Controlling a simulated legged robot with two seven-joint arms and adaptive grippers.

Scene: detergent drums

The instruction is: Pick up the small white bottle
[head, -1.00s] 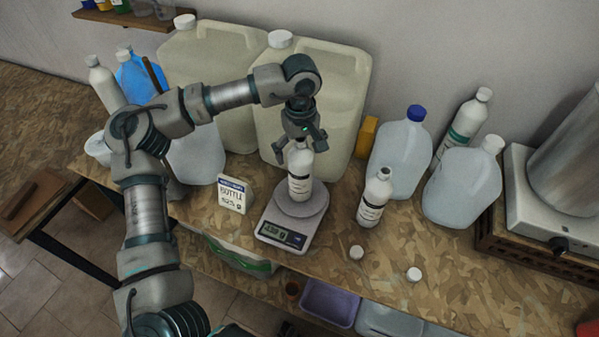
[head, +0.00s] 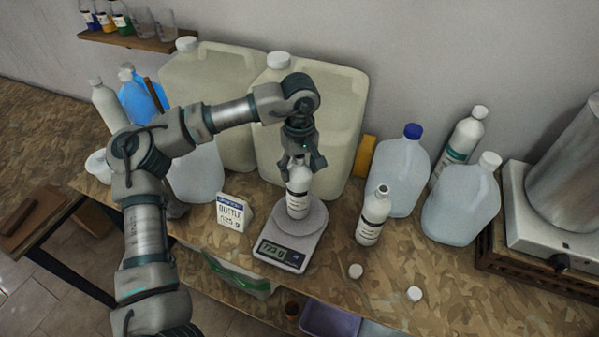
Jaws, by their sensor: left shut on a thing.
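A small white bottle (head: 298,197) with a dark-printed label stands upright on the round pan of a kitchen scale (head: 283,255). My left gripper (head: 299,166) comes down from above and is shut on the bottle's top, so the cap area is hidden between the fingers. The scale's display is lit, but its digits are too small to read surely. A second small white bottle (head: 373,216) stands uncapped on the bench, right of the scale. My right gripper is not in view.
Two large jerrycans (head: 334,125) stand close behind the gripper. Clear jugs (head: 401,172) and a hotplate (head: 541,227) are on the right.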

